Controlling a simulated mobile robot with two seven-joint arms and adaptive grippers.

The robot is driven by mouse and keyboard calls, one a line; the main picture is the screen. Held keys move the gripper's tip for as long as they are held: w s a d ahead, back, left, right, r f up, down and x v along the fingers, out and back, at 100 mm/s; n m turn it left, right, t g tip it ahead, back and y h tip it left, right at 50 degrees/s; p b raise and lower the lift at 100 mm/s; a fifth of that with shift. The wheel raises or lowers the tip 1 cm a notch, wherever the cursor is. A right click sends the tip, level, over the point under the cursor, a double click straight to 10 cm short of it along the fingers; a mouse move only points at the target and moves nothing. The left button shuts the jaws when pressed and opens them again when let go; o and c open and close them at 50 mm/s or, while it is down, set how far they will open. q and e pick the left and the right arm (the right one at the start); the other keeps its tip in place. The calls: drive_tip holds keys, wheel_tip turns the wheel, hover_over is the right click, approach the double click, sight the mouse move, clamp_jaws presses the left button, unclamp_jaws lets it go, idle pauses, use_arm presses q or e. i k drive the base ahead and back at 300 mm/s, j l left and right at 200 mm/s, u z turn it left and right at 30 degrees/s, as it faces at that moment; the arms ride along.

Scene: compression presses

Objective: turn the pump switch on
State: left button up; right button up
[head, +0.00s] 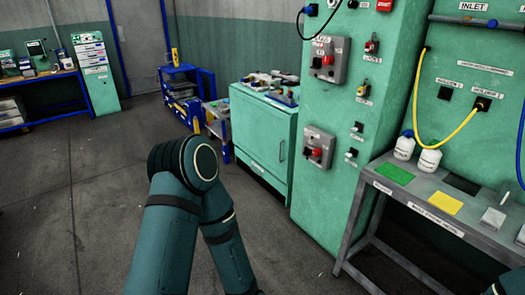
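Two grey switch boxes with red rotary knobs are on the tall green cabinet (338,195). The upper switch box (341,47) has a label above it that is too small to read surely. The lower switch box (327,138) sits further down the same face. I cannot tell from the labels which one is the pump switch, nor its on or off position. My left arm's bent elbow shows at the bottom, left of the cabinet and apart from it. Neither of my grippers is in view.
A grey metal table (407,207) stands right of the cabinet, with two white bottles (428,162), a green pad (394,174) and a yellow pad (446,203). A yellow hose (418,88) hangs behind it. A low green cabinet (262,137) holds clutter. Floor at left is clear.

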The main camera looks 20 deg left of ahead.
sight(317, 152)
drive_tip(key=u, duration=0.35)
drive_tip(key=i+z, duration=0.1)
drive_tip(key=z, duration=0.45)
drive_tip(key=i+j+z, duration=0.6)
drive_tip(key=i+j, duration=0.15)
drive_tip(key=i, duration=0.05)
